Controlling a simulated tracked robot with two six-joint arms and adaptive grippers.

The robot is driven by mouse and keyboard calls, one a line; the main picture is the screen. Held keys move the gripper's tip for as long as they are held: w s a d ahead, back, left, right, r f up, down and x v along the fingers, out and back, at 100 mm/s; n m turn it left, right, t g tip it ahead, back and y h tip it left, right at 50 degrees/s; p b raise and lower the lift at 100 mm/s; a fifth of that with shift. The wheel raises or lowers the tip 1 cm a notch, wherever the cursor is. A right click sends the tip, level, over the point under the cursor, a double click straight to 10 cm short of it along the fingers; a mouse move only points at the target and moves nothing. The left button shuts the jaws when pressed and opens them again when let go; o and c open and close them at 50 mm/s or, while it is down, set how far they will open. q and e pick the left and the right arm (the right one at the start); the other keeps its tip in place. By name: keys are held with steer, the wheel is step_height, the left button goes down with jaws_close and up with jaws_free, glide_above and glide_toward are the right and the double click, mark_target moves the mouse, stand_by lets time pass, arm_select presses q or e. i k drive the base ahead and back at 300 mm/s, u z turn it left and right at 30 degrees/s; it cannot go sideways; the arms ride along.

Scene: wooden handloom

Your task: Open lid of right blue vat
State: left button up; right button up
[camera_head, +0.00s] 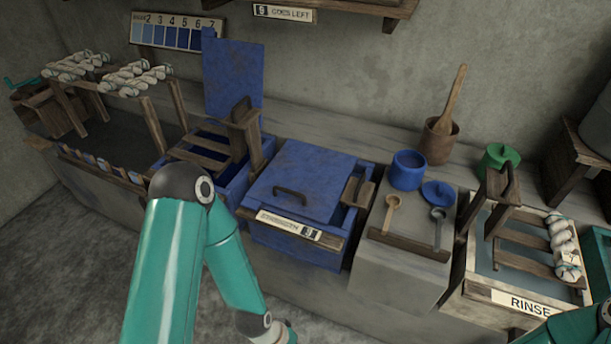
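The right blue vat (290,247) stands in the middle of the bench. Its blue lid (308,172) lies flat and closed over it, with a dark curved handle (290,194) near the front edge. A label plate with a number is on the vat's front rim. The left blue vat (235,183) beside it has its lid (233,80) standing upright. My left arm passes in front of the vats, and its end is low in front of the bench; the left gripper's fingers are not visible. My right arm shows only at the bottom right corner, its gripper out of frame.
Right of the vat, a grey block holds a blue pot (407,170), a small blue lid (438,194) and two ladles. A rinse basin (525,304) with wooden racks is farther right. A wooden mortar (439,140) and green pot (499,158) stand behind. A wooden rack holds white bundles at left.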

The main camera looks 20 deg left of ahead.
mark_target(306, 181)
steer(key=k, duration=1.3)
steer(key=u, duration=0.35)
steer(key=i, duration=0.65)
steer(key=u, duration=0.7)
steer(key=i, duration=0.95)
steer(key=z, duration=0.55)
